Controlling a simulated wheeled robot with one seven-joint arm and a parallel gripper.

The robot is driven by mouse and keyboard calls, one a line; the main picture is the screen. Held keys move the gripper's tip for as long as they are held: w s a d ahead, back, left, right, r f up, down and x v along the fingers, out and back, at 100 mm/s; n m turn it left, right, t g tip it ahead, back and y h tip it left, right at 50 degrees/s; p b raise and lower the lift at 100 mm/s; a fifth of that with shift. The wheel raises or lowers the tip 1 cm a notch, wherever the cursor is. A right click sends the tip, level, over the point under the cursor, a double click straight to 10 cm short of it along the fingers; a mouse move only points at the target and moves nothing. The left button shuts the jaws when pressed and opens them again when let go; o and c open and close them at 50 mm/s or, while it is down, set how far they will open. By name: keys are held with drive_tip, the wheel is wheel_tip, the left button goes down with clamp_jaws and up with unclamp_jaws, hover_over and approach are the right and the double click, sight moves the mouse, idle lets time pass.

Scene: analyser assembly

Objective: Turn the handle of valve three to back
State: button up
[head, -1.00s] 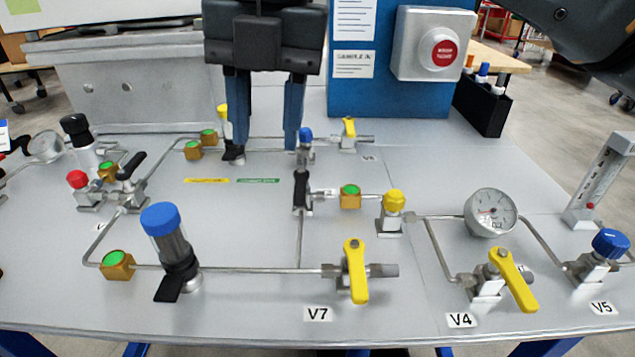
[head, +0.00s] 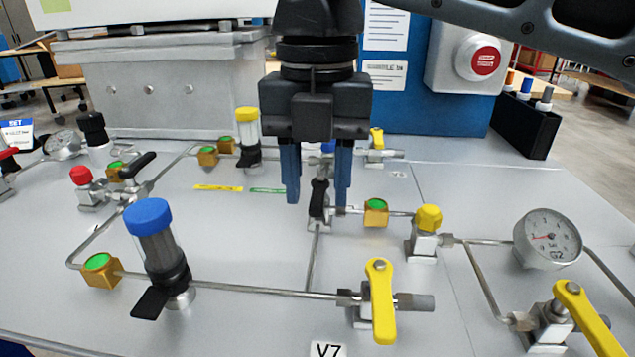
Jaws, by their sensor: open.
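My gripper (head: 318,195) is open and points down over the middle of the panel. Its two blue fingers stand either side of a black-handled valve (head: 319,200), as seen in the picture. The black lever points away from the camera, towards the back, and rises between the fingers. Whether a finger touches it cannot be told. No label reading V3 is legible, so I cannot confirm that this is valve three. A second black-handled valve (head: 137,165) is at the left, its lever tilted up to the right.
Close by are a green-topped brass block (head: 376,212), a yellow-capped fitting (head: 427,220) and a yellow-handled valve (head: 380,300) by the V7 label. A blue-capped cylinder (head: 155,240) stands front left. A gauge (head: 547,239) is at right. A blue box with a red button (head: 485,61) stands behind.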

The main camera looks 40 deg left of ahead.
clamp_jaws()
idle(0.4)
drive_tip(key=shift+p, duration=0.4)
